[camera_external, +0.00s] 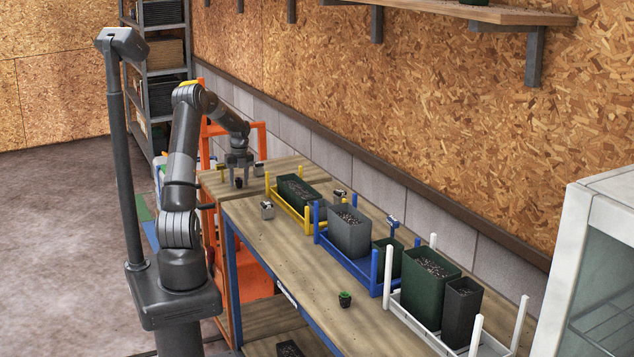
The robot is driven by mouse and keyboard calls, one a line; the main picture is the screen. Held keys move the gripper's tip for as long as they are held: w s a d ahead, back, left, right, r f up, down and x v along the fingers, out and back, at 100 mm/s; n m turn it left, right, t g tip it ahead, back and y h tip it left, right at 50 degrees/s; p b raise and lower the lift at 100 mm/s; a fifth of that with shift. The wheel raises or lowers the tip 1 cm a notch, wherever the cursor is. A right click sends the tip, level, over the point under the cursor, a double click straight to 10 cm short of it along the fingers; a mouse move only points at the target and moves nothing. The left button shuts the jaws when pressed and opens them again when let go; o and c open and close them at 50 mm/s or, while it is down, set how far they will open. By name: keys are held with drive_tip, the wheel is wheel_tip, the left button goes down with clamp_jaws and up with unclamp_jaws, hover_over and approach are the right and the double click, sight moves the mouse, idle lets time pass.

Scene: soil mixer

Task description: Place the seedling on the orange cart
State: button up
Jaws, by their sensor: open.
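The orange cart (276,177) stands at the far end of the workbench and has a wooden top. My gripper (239,177) points down just over this top, with its fingers apart. A small dark object (238,183), perhaps a small pot, shows low between the fingers. It seems to rest on the cart top, but whether the fingers touch it is too small to tell. A green seedling in a small dark pot (345,299) stands upright on the near part of the workbench, well away from my gripper.
The wooden workbench (290,262) carries yellow (287,207), blue (349,263) and white (420,330) racks holding dark planters. Small metallic items stand near the yellow rack and cart. A glass-fronted white cabinet (600,240) stands at right. The bench's front strip is mostly clear.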

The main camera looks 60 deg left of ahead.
sight(241, 180)
drive_tip(key=shift+r, duration=0.15)
wheel_tip(241, 180, up, 12)
drive_tip(key=shift+w, duration=0.35)
